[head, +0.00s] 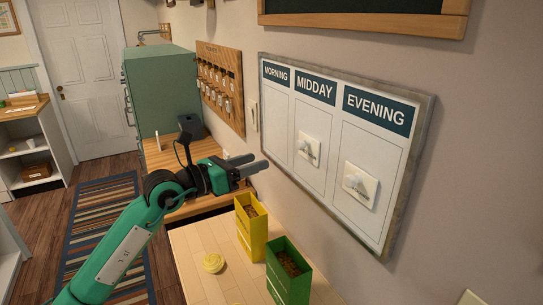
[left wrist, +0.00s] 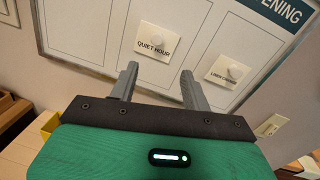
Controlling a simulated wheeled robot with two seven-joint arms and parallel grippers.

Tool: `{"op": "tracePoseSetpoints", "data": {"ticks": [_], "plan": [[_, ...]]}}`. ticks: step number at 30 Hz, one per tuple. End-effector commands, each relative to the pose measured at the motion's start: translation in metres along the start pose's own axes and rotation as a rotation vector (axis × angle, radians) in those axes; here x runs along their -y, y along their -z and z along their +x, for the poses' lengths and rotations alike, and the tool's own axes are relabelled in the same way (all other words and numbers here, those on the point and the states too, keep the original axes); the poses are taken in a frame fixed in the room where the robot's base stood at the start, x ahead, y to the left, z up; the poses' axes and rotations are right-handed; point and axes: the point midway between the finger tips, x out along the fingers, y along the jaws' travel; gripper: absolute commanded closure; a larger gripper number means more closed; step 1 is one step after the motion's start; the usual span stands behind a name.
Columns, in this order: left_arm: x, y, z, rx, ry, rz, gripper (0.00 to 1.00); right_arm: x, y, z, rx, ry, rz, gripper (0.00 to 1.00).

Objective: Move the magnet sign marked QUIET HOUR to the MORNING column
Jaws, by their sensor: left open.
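The QUIET HOUR sign (left wrist: 155,42) is a pale square magnet with a round knob, readable in the left wrist view. In the head view the sign (head: 309,149) hangs in the MIDDAY column of the white wall board (head: 276,120). The MORNING column (head: 275,110) is bare. My left gripper (head: 266,168) is open and empty, left of and below the QUIET HOUR sign, apart from the board. My right gripper is not in view.
A key board (head: 220,85) and green cabinet (head: 160,90) stand farther back. The space before the board looks clear.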

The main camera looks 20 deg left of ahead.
Motion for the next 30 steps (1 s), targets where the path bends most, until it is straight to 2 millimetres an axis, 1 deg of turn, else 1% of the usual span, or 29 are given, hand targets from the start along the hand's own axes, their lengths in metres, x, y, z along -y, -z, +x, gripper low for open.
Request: {"op": "tracePoseSetpoints", "data": {"ticks": [1, 3, 5, 8, 12, 14, 17, 21, 25, 30], "plan": [[-0.003, -0.001, 0.000, -0.012, -0.012, 0.015, 0.52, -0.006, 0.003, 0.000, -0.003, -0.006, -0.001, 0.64], [-0.005, -0.002, 0.003, -0.020, -0.020, 0.023, 0.52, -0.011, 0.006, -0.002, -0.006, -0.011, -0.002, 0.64], [-0.006, -0.003, 0.008, -0.021, -0.021, 0.022, 0.52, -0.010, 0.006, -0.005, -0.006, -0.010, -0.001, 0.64], [-0.005, -0.004, 0.022, -0.019, -0.019, 0.021, 0.52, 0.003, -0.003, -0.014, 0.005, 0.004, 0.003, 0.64], [-0.005, -0.005, 0.049, -0.018, -0.017, 0.019, 0.52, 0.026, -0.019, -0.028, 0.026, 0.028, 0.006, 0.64], [-0.004, -0.005, 0.061, -0.018, -0.017, 0.019, 0.52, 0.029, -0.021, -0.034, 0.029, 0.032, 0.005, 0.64], [-0.005, -0.004, 0.081, -0.018, -0.018, 0.019, 0.52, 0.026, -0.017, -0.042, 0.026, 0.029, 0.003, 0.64], [-0.006, -0.003, 0.106, -0.019, -0.017, 0.019, 0.52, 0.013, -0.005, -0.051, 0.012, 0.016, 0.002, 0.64], [-0.006, -0.001, 0.124, -0.018, -0.017, 0.019, 0.52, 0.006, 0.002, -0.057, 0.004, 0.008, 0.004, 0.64], [-0.007, 0.001, 0.136, -0.018, -0.018, 0.021, 0.52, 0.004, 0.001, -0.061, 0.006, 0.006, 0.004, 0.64]]}}
